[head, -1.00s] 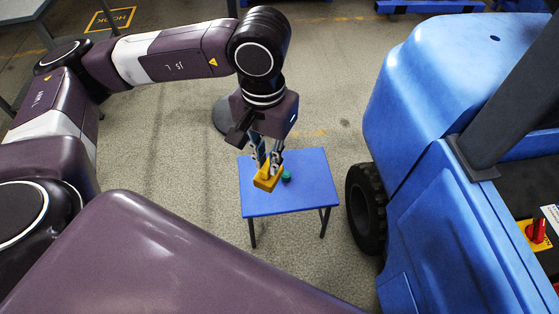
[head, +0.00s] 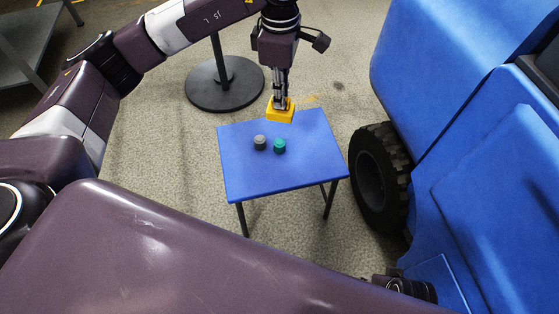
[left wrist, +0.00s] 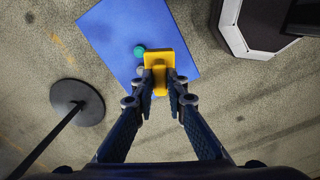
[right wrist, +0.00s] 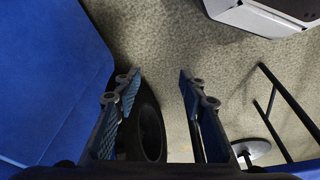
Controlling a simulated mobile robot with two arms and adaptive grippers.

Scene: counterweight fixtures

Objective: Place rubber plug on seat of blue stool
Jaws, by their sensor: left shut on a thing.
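The blue stool (head: 285,175) stands in the middle of the head view, its flat seat also in the left wrist view (left wrist: 115,25). My left gripper (head: 281,104) is shut on a yellow block (head: 280,114), over the seat's far edge; the block also shows in the left wrist view (left wrist: 160,75). A small grey cylinder (head: 260,142) and a small green cylinder (head: 279,146) stand side by side on the seat. I cannot tell which of these is the rubber plug. My right gripper (right wrist: 158,85) is open and empty, away from the stool.
A large blue vehicle (head: 470,160) with a black tyre (head: 380,178) stands close right of the stool. A post on a round dark base (head: 225,85) stands behind it. A grey metal table (head: 30,45) is at far left. The seat's near part is clear.

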